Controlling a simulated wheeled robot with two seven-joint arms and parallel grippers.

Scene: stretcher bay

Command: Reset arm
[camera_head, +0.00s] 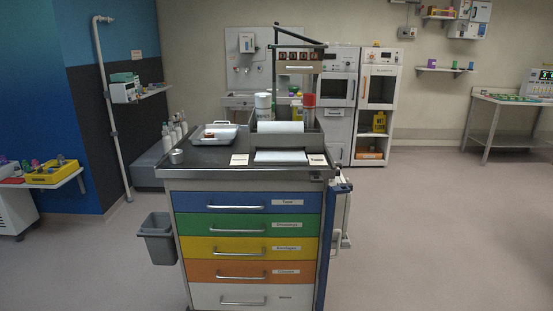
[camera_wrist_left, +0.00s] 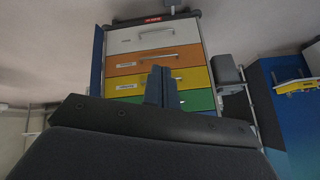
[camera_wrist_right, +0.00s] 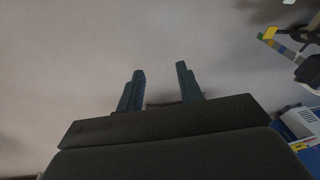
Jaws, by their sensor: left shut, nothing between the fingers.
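Neither arm shows in the head view. My left gripper (camera_wrist_left: 161,86) shows in the left wrist view with its two fingers together, shut and empty. Behind it is the drawer cart (camera_head: 248,176), which looks upside down in that view; the cart's drawer fronts (camera_wrist_left: 155,60) stand apart from the fingers as far as I can tell. My right gripper (camera_wrist_right: 159,78) shows in the right wrist view with its fingers spread apart, open and empty over bare floor.
The cart stands straight ahead with a grey bin (camera_head: 158,238) on its left side. A metal tray (camera_head: 215,134) and a small cup (camera_head: 177,156) are on its top. A side table (camera_head: 510,99) stands at the right. The floor (camera_head: 430,220) right of the cart is clear.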

